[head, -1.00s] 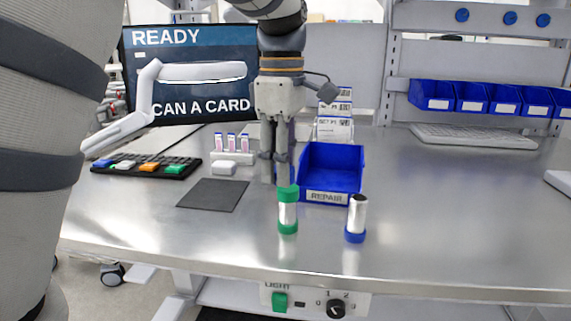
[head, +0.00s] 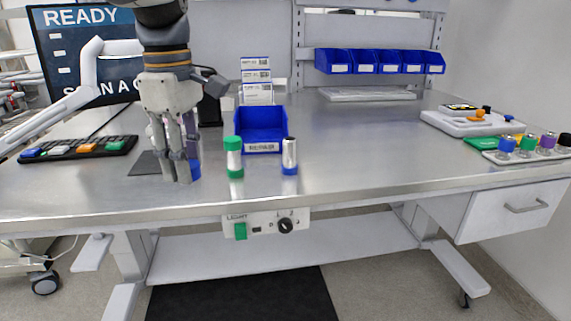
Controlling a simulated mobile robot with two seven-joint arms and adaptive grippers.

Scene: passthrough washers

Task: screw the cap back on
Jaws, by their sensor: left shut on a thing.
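My left gripper (head: 178,178) points down over the left part of the bench, its fingers closed on a small blue piece. This looks like the blue cap (head: 195,169), which is partly hidden by the fingers. To the right stands a silver tube with a blue base (head: 289,158), upright with a dark open top and no cap on it. Between them stands a silver tube with a green cap and green base (head: 234,159), upright and apart from the gripper. My right gripper is not in view.
A blue bin labelled REPAIR (head: 261,147) sits just behind the tubes. A dark mat (head: 146,163) lies left of the gripper, near a tray of coloured blocks (head: 78,149). A white tray with coloured knobs (head: 530,149) is far right. The bench middle right is clear.

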